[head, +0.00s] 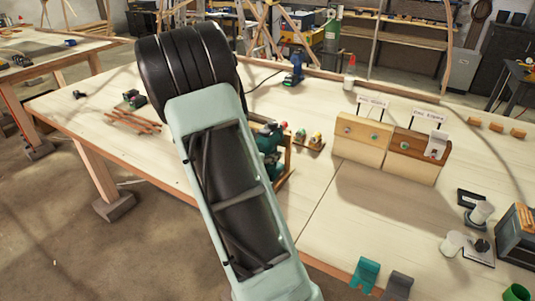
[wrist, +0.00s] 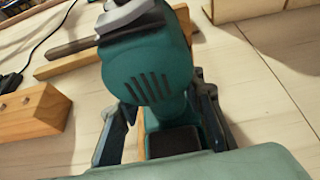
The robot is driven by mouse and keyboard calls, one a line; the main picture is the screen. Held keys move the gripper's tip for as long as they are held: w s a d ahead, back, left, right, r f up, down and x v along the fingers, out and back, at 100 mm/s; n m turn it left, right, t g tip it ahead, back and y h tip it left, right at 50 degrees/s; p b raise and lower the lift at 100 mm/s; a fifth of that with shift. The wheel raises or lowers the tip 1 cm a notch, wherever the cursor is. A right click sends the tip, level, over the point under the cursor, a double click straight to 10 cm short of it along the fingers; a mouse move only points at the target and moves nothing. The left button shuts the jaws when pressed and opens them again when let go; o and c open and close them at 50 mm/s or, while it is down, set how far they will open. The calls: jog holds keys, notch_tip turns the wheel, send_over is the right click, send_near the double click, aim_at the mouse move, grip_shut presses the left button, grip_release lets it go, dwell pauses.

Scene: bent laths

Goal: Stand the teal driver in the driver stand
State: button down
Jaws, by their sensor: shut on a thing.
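The teal driver (wrist: 150,75) fills the middle of the wrist view, with its slotted housing above and a dark base (wrist: 172,142) below. My gripper (wrist: 162,98) has a finger on each side of it and is shut on it. In the head view the driver (head: 268,150) shows partly behind my arm, over the table; the fingertips are hidden there. A wooden piece (head: 284,168) stands close beside the driver. I cannot tell whether it is the driver stand, or whether the driver touches it.
A wooden rack with coloured pieces (head: 308,141) stands just right of the driver. Two wooden blocks with signs, a lighter one (head: 358,152) and a browner one (head: 408,168), are further right. A blue tool (head: 293,72) stands behind. The table front centre (head: 330,215) is clear.

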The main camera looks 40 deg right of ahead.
jog(key=shift+f+b, duration=0.55)
jog(key=shift+b, duration=0.2)
dwell(0.9)
jog(key=c, duration=1.2)
grip_release()
jog(key=shift+a+f, duration=0.1)
jog(key=shift+f, duration=0.1)
jog(key=v, duration=1.2)
jog(key=shift+r, duration=0.25)
